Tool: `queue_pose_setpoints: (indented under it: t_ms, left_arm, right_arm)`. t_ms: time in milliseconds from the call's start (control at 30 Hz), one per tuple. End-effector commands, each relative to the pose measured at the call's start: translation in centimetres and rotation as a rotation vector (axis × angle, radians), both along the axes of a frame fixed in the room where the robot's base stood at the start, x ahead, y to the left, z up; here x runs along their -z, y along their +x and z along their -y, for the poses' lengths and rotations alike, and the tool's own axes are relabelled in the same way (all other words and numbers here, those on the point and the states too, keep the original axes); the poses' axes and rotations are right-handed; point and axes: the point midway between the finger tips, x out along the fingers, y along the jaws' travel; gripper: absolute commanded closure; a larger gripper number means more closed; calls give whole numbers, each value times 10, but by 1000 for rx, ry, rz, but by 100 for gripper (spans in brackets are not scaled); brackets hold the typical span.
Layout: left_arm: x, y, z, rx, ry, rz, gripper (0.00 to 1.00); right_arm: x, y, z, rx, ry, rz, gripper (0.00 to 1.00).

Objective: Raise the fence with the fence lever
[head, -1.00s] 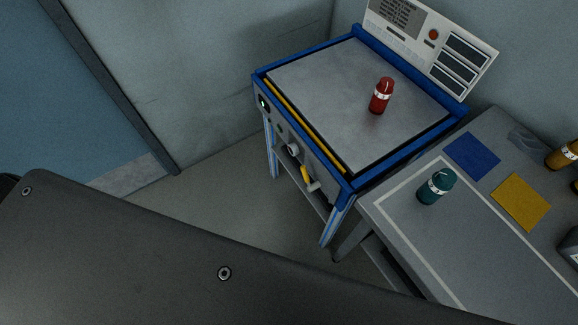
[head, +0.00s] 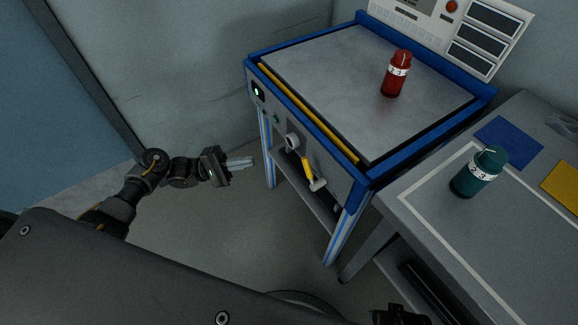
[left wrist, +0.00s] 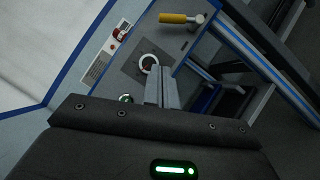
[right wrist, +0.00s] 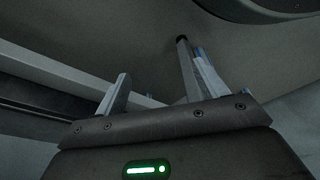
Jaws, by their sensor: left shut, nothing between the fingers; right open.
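The fence lever (head: 307,168), a yellow handle on a metal pivot, is on the grey front panel of the blue-framed table. It also shows at the top of the left wrist view (left wrist: 180,18). The fence (head: 310,114) looks like the yellow bar along the table's front edge, low against the top. My left gripper (head: 250,162) is shut and empty, to the left of the lever and apart from it. Its closed fingers show in the left wrist view (left wrist: 162,88). My right gripper (right wrist: 155,85) is open and empty, low down, away from the lever.
A red bottle (head: 396,74) stands on the metal tabletop (head: 350,80). A round knob (head: 292,141) sits on the panel beside the lever. A side table (head: 440,240) at right holds a teal bottle (head: 476,172). Free floor lies left of the blue table.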

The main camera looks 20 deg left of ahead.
Motion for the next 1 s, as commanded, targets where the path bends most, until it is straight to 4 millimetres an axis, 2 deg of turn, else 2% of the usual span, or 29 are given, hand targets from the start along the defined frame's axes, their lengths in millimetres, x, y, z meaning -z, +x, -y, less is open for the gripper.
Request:
queue_pose_setpoints:
  t_ms: [300, 467, 900, 1000]
  left_arm:
    - [-1, 0, 1, 0, -2, -2, 100]
    - [-5, 4, 14, 2, -4, 0, 100]
    - [-24, 31, 93, 1, -3, 1, 100]
    - [-31, 24, 106, 1, -2, -1, 100]
  right_arm:
    - [-1, 0, 0, 0, 0, 0, 28]
    - [2, -1, 0, 0, -1, -3, 28]
    - [30, -14, 6, -5, -9, -20, 28]
    - [40, -20, 10, -7, -15, -28, 28]
